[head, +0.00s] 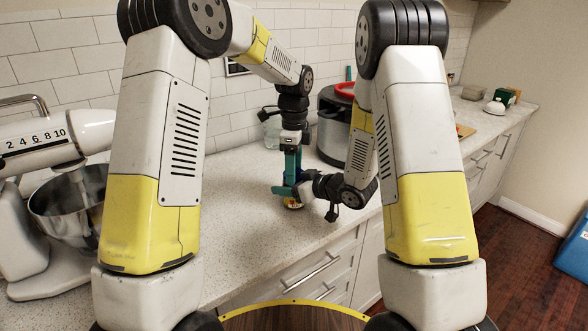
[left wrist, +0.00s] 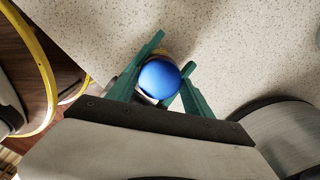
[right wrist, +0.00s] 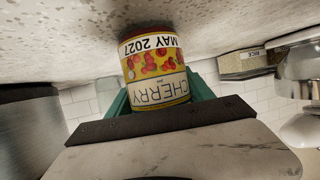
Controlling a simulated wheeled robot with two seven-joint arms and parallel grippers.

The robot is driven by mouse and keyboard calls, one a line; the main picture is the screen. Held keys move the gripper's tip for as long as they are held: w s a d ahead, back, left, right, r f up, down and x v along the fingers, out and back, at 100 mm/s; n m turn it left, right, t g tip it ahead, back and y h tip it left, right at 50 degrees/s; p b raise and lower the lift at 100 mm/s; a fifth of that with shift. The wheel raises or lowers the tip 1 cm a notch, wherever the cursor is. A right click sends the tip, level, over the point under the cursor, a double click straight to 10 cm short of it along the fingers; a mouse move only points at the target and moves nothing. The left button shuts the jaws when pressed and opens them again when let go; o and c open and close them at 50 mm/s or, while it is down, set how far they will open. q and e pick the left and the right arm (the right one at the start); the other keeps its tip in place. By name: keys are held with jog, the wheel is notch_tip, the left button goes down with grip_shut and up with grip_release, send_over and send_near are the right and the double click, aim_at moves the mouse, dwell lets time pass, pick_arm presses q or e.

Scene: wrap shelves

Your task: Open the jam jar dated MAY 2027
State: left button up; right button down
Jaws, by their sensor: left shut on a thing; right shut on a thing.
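The cherry jam jar (right wrist: 155,65) has a yellow label reading CHERRY and MAY 2027, upside down in the right wrist view. In the head view a bit of its yellow label (head: 293,205) shows low over the counter. Its round blue lid (left wrist: 159,80) is seen from above in the left wrist view. My left gripper (head: 291,184) points down from above, its teal fingers shut on the lid. My right gripper (head: 299,190) comes in from the right, shut on the jar's body. The grippers hide most of the jar in the head view. I cannot tell whether it touches the counter.
A grey cooker (head: 333,128) with a red rim stands behind the grippers. A stand mixer with a steel bowl (head: 68,205) is at the left. A container labelled RICE (right wrist: 244,62) shows in the right wrist view. The counter's front middle (head: 245,215) is clear.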

pick_arm(q)
jog(key=o, duration=1.5)
jog(key=shift+o, duration=0.2)
jog(key=shift+r, duration=0.15)
notch_tip(320, 180, up, 4)
jog(key=shift+r, duration=0.15)
jog(key=shift+c, duration=0.3)
notch_tip(320, 180, up, 3)
jog(key=m, duration=0.3)
jog(key=shift+m, duration=0.3)
notch_tip(320, 180, down, 8)
jog(key=shift+r, duration=0.2)
jog(key=shift+c, duration=0.5)
